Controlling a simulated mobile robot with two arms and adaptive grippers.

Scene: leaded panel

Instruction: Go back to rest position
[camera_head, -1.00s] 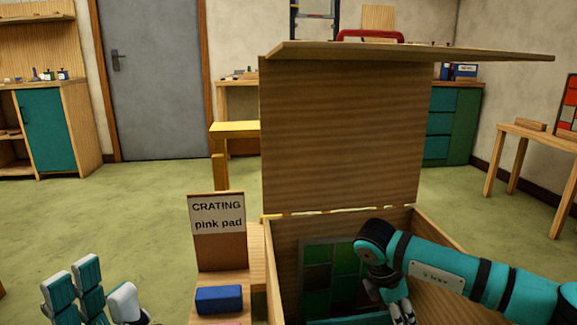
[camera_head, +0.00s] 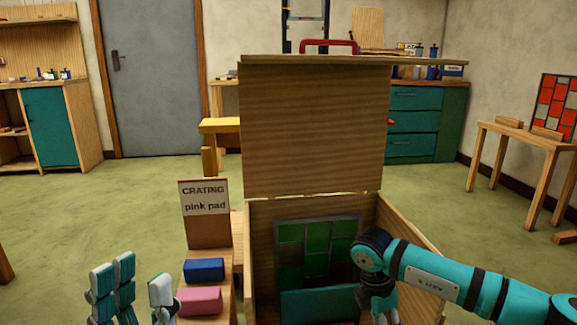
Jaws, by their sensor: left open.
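My left gripper (camera_head: 142,292) is at the lower left, open and empty, its teal fingers pointing up. It is just left of the narrow bench (camera_head: 222,300) that bears the pads. My right arm comes in from the right, and its gripper (camera_head: 380,306) points down inside the open wooden crate (camera_head: 408,238). I cannot tell whether its jaws are open or shut. A green leaded panel (camera_head: 318,240) stands upright against the crate's back wall. A teal slab (camera_head: 318,304) is in the crate in front of the panel, left of the right gripper.
The crate's lid (camera_head: 315,130) stands raised. A pink pad (camera_head: 200,301) and a blue pad (camera_head: 204,269) lie on the bench before the "CRATING pink pad" sign (camera_head: 205,198). A red and grey panel (camera_head: 556,105) stands on the right table (camera_head: 500,132). Green floor is clear at left.

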